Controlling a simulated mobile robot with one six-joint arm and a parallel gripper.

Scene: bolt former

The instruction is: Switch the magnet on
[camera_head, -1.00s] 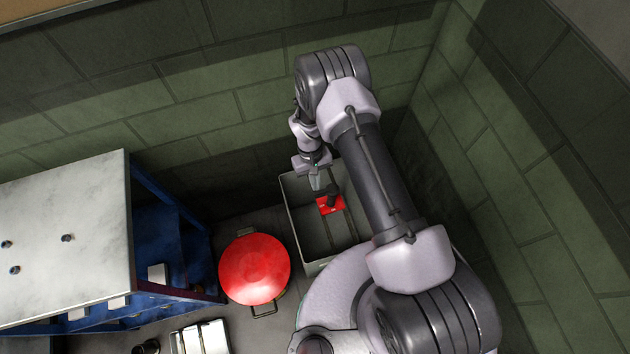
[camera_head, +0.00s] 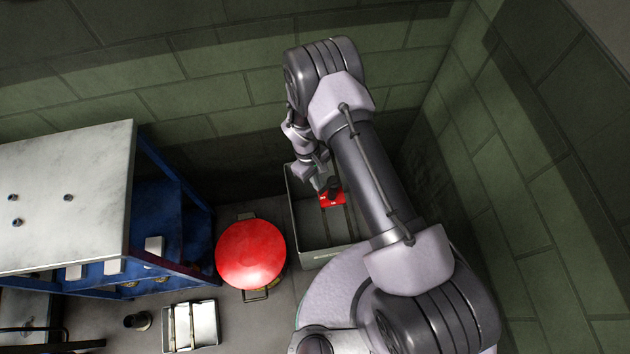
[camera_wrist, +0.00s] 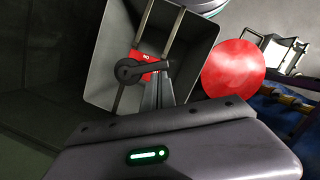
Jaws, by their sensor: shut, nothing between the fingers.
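The magnet is a red block (camera_head: 333,201) low inside a grey bin, with a dark lever on it. In the wrist view the red block (camera_wrist: 148,58) shows white lettering, partly hidden by the black lever (camera_wrist: 130,70) with its round pivot. The lever's short end points right, across the red block. My gripper (camera_head: 321,184) is shut and empty, reaching down into the bin beside the magnet. In the wrist view my gripper (camera_wrist: 158,84) has its fingertips close to the lever's short end. I cannot tell whether they touch it.
The grey bin (camera_head: 318,257) has walls around the magnet and my gripper. A round red lid (camera_head: 250,254) stands next to the bin. A blue rack with a pale top (camera_head: 70,190) is at left. Brick walls (camera_head: 220,85) close in behind and at right.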

